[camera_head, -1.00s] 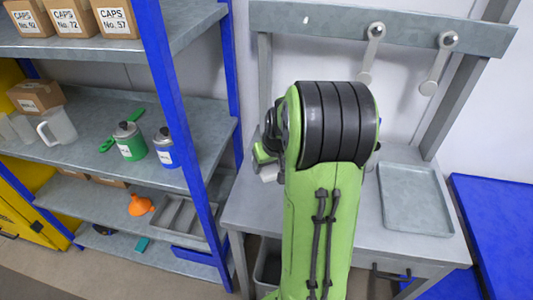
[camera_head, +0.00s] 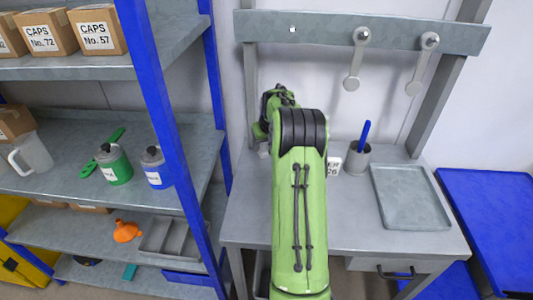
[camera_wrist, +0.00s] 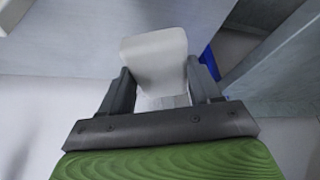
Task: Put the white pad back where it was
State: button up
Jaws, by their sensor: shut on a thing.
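The white pad (camera_wrist: 154,52) is a pale block between the fingers of my gripper (camera_wrist: 160,75) in the wrist view. My gripper is shut on it, one dark finger on each side. The pad's far end sticks out past the fingertips. In the head view my green arm hides most of the gripper, which is over the left back part of the grey workbench (camera_head: 246,210). I cannot tell whether the pad touches any surface.
A grey cup (camera_head: 357,160) with a blue pen and a white label block stand beside my arm. A grey tray (camera_head: 411,197) lies at the right. A rail (camera_head: 300,27) with two hanging grey levers is above. A blue-posted shelf (camera_head: 165,100) stands close at left.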

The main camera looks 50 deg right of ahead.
aim_at(267, 163)
jog(key=shift+w+d, duration=0.55)
jog(key=shift+d, duration=0.1)
notch_tip(267, 163, down, 7)
jog(key=shift+r+b, duration=0.1)
jog(key=shift+b, duration=0.4)
jog(key=shift+d, duration=0.1)
jog(key=shift+f, duration=0.25)
jog(key=o, duration=1)
jog(key=shift+r, duration=0.15)
